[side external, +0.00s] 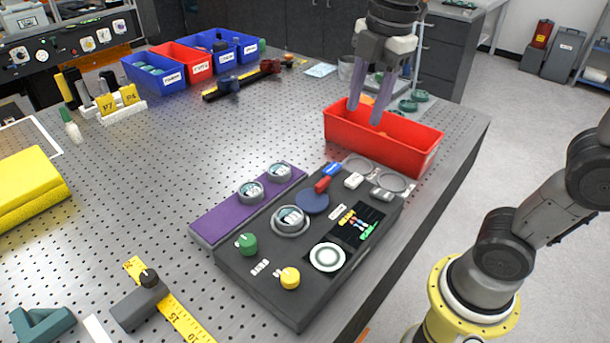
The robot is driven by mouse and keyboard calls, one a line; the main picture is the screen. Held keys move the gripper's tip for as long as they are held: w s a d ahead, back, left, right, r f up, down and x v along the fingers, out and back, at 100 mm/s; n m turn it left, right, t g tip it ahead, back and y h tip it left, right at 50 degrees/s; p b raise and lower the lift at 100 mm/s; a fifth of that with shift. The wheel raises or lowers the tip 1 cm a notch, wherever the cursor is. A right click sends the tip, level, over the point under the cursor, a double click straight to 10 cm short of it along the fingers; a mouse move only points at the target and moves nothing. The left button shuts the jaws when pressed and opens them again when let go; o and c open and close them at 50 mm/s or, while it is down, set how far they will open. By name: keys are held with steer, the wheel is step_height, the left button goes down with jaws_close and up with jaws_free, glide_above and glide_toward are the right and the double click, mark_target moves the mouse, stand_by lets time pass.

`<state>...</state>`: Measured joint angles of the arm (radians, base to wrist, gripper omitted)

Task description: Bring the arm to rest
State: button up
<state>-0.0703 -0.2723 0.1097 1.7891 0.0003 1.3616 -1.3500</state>
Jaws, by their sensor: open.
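My gripper (367,107) is at the upper right in the side external view, pointing down with its two fingers apart. It is open, and I see nothing between the fingers. Its fingertips appear over the red open bin (388,140) near the right edge of the table; I cannot tell whether they are above its rim or inside. My arm's lower links and yellow base are at the right. The inside of the bin is mostly hidden by its front wall.
The black instrument panel (285,288) with knobs and round seats stands in front of the bin. A purple strip (213,224) holding round parts lies beside it. Blue and red bins (183,66) stand at the back left. The perforated tabletop (150,185) has free room left of centre.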

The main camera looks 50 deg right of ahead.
steer(key=s+d+f+m+t, duration=0.2)
steer(key=s+f+m, duration=0.6)
steer(key=m, duration=0.8)
steer(key=s+t, duration=0.1)
steer(key=s, duration=0.2)
steer(key=shift+f+t, duration=0.4)
